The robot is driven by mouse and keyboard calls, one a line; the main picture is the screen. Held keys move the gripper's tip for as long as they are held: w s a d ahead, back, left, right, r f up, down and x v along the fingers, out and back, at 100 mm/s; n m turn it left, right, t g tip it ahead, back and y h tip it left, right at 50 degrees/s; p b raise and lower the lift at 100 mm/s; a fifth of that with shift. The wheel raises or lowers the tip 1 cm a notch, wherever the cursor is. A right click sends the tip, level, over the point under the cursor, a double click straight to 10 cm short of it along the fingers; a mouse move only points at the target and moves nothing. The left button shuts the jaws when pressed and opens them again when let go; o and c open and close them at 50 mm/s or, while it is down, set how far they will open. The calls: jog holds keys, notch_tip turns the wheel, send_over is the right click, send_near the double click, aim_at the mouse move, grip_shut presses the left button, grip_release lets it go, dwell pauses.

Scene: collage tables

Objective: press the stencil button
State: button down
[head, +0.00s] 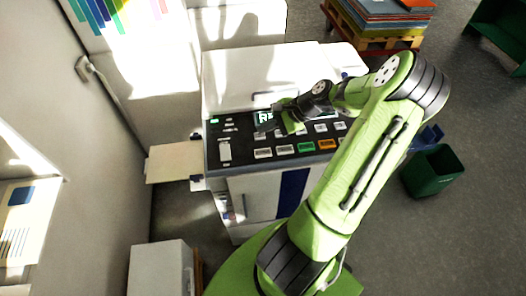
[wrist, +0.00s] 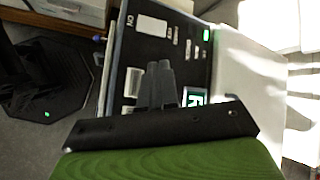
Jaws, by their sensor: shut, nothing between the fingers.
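The machine's dark control panel (head: 232,153) carries several pale buttons, a green button (head: 306,147), an orange button (head: 327,144) and a small lit screen (head: 265,117). I cannot read which button is the stencil button. My gripper (head: 283,106) is over the upper middle of the panel, near the screen. In the wrist view my gripper (wrist: 160,68) is shut and empty, its fingertips in front of the dark panel (wrist: 165,50). The lit screen (wrist: 195,97) is partly hidden beside the fingers. I cannot tell whether the fingertips touch the panel.
The white machine body (head: 240,80) stands behind the panel, with a side tray (head: 174,162) at its left. A green bin (head: 432,172) stands on the floor at right. A loaded pallet (head: 375,40) is at the back. A wall runs along the left.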

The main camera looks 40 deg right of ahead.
jog(key=b, duration=0.8)
send_over(266, 153)
notch_tip(266, 153, down, 8)
jog(key=shift+f, duration=0.45)
dwell(1.2)
jog(key=shift+f, duration=0.35)
jog(key=shift+f, duration=0.35)
dwell(0.3)
jog(key=shift+r, duration=0.1)
jog(key=shift+r+p, duration=0.7)
jog(key=shift+p, duration=0.1)
